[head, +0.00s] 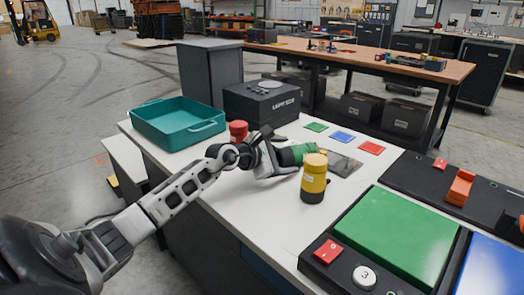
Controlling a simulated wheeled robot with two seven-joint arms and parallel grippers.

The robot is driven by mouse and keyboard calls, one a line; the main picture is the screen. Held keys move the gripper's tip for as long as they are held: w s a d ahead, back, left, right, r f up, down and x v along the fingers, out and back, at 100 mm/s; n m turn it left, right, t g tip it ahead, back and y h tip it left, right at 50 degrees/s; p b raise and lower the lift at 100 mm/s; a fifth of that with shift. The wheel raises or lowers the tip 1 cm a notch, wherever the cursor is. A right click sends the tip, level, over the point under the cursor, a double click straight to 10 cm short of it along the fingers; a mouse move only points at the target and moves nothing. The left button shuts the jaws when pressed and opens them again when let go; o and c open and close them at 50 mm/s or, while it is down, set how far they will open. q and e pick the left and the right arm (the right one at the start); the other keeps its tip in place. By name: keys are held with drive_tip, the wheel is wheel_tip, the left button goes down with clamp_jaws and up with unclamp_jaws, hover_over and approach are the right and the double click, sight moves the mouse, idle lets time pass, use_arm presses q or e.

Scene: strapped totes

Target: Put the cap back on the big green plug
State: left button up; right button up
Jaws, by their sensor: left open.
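A green cylindrical thing (297,153), which looks like the green plug or its cap, is at the fingers of my left gripper (283,158). The gripper is open, with its fingers pointing right, close to the green thing. I cannot tell if they touch it, or whether a cap is on the plug. A yellow plug (314,175) with a dark lower part stands upright in front and partly hides the green thing. A red plug (238,131) stands behind my left wrist. My right gripper is out of view.
A teal tote (178,122) and a dark box (262,102) stand at the table's back left. Flat green (316,127), blue (342,136) and red (371,148) squares lie behind a dark flat piece (346,164). A black panel with a large green pad (398,235) fills the right.

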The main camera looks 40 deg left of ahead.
use_arm(q)
drive_tip(key=v, duration=1)
drive_tip(key=shift+s+a, duration=0.15)
drive_tip(key=shift+s+a+r, duration=0.2)
drive_tip(key=shift+s+r, duration=0.2)
drive_tip(key=shift+s, duration=0.2)
drive_tip(key=shift+s+f, duration=0.1)
